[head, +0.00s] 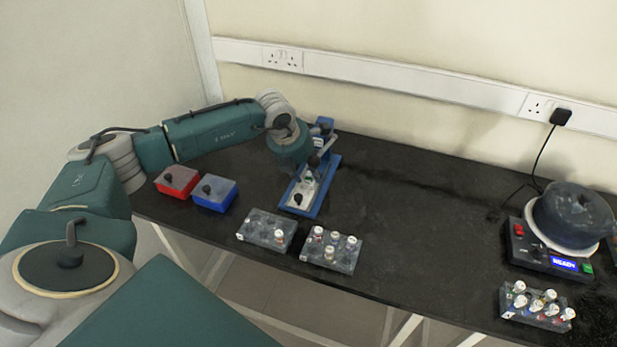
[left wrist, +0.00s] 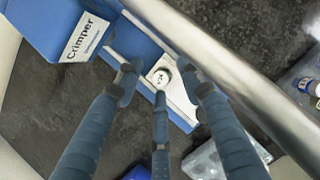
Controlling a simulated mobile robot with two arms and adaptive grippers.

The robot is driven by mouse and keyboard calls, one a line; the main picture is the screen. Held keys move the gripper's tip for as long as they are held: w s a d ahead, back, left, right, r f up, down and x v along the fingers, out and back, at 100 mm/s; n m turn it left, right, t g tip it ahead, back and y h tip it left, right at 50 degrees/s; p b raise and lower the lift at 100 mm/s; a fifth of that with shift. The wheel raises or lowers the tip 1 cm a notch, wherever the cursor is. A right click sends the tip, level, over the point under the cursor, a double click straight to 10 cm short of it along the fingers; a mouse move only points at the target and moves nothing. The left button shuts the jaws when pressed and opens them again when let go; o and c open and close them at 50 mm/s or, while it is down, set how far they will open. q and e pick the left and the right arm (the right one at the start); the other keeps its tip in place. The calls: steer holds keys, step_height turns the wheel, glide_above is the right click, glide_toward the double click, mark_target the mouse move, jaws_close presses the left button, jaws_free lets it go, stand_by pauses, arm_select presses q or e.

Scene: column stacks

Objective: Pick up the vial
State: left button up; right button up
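A small vial (left wrist: 160,78) with a pale round top stands on a white plate of the blue crimper (left wrist: 138,52) in the left wrist view. The crimper (head: 305,207) also shows in the head view, at the back of the bench. My left gripper (left wrist: 160,86) is over the vial, with its blue-grey fingers spread around it. Gaps show between the fingers and the vial, so the gripper is open. In the head view the left gripper (head: 313,163) is at the crimper, and its fingers are small there. My right gripper is in neither view.
A metal lever (left wrist: 225,75) crosses close beside the fingers. Red (head: 172,187) and blue (head: 210,202) boxes stand left of the crimper. Grey racks (head: 343,262) (head: 253,232) stand in front. A device reading READY (head: 530,255) and another rack (head: 512,312) are right. The middle bench is clear.

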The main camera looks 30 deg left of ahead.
arm_select(q)
steer(key=c, duration=0.9)
steer(key=shift+o, duration=0.2)
